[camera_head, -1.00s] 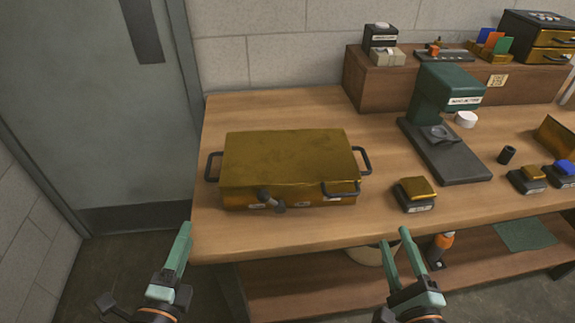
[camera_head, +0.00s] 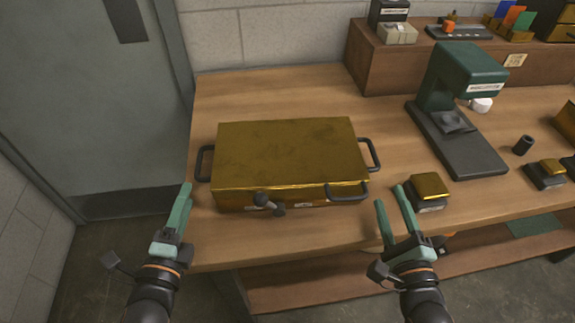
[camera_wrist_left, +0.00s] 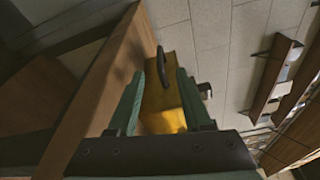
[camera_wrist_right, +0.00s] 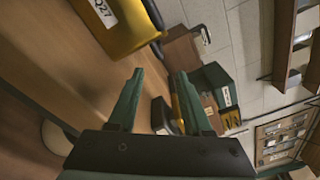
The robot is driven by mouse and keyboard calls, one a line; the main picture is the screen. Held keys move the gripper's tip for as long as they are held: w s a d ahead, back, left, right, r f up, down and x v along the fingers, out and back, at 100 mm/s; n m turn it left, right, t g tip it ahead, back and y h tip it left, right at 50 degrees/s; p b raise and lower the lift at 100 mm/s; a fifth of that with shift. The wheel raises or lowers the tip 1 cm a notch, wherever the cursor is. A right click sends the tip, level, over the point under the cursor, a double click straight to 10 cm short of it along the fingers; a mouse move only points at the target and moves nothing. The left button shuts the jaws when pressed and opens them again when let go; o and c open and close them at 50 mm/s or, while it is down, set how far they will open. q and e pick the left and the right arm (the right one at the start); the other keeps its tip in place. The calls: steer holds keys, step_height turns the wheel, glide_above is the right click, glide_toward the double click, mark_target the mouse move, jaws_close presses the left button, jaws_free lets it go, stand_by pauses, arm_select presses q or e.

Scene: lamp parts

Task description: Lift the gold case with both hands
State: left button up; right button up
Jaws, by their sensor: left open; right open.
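The gold case (camera_head: 288,150) lies flat and shut on the workbench. It has a dark handle on its left side (camera_head: 204,164), one on its right side (camera_head: 373,154), and a front handle and dark latch knob (camera_head: 262,200). My left gripper (camera_head: 183,212) is open and empty, in front of the case's left end. In the left wrist view the case (camera_wrist_left: 165,103) and a handle (camera_wrist_left: 161,66) show between the fingers. My right gripper (camera_head: 391,217) is open and empty, in front and right of the case. In the right wrist view the case (camera_wrist_right: 120,22) is at upper left.
A small gold-topped block (camera_head: 430,188) sits on the bench (camera_head: 235,95) close to my right gripper. A green press (camera_head: 460,110) stands behind it. A wooden shelf box (camera_head: 390,68) is at the back. The bench behind the case is clear.

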mark_target(199, 159)
arm_select(q)
steer(key=w, duration=1.1)
steer(key=shift+w+d+f, duration=0.2)
steer(key=shift+w+d, duration=0.05)
steer(key=shift+d, duration=0.05)
arm_select(e)
steer(key=w, duration=1.1)
steer(key=shift+w+a, duration=0.25)
steer(key=shift+a, duration=0.1)
arm_select(q)
jaws_close()
arm_select(e)
jaws_close()
steer(key=shift+r, duration=0.1)
